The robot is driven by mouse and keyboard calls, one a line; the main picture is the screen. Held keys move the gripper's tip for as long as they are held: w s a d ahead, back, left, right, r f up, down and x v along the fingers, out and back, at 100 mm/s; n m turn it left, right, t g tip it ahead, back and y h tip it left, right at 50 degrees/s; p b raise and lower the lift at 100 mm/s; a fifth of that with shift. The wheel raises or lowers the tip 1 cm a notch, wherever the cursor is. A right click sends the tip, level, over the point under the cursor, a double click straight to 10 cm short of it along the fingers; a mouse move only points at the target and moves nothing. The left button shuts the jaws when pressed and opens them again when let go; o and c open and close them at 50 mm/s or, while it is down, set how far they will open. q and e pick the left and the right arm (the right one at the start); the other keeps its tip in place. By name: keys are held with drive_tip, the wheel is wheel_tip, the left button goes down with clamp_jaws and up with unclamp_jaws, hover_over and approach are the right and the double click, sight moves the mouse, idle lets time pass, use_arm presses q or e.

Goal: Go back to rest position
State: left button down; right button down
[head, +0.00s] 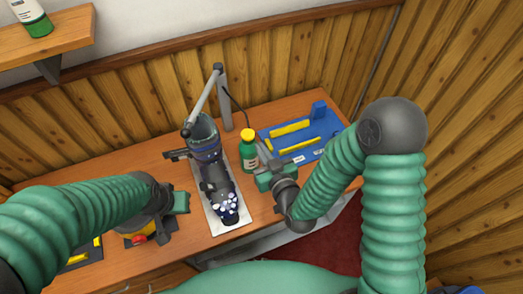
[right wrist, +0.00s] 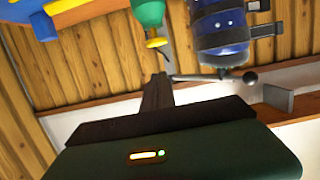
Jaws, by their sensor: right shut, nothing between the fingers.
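My right gripper (head: 257,170) is over the bench beside the green bottle with a yellow cap (head: 249,147). Its dark fingers are shut and empty in the right wrist view (right wrist: 157,92). My left gripper (head: 180,203) is low over the left part of the bench; its fingers are too small to judge. Between the grippers stands a dark clamped device with a blue band (head: 207,150) on a pale plate (head: 228,235). The bottle (right wrist: 148,14) and the blue-banded part (right wrist: 220,32) also show in the right wrist view.
A blue tray with yellow bars (head: 275,132) lies at the back right of the wooden bench (head: 140,165). A grey jointed stand (head: 223,95) rises behind the device. A yellow and red item (head: 138,239) is below my left arm. A wall shelf (head: 60,35) holds another bottle (head: 32,17).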

drive_tip(key=shift+s, duration=0.2)
drive_tip(key=shift+w+a, duration=0.1)
drive_tip(key=shift+w, duration=0.1)
drive_tip(key=shift+f, duration=0.1)
drive_tip(key=s+d+f+g+h+b, duration=0.1)
drive_tip(key=d+f+g+b, duration=0.3)
drive_tip(key=d+f, duration=0.15)
drive_tip(key=s+d+f+m+g+h+b, duration=0.1)
drive_tip(key=s+d+g, duration=0.3)
drive_tip(key=s, duration=0.3)
drive_tip(key=s+d+f+m+g+h+b, duration=0.2)
drive_tip(key=s+d+g, duration=0.1)
drive_tip(key=s+d, duration=0.3)
drive_tip(key=shift+s+d+m+g+h+b, duration=0.3)
drive_tip(key=shift+s+d+g, duration=0.1)
drive_tip(key=shift+s, duration=0.65)
drive_tip(key=shift+w, duration=0.1)
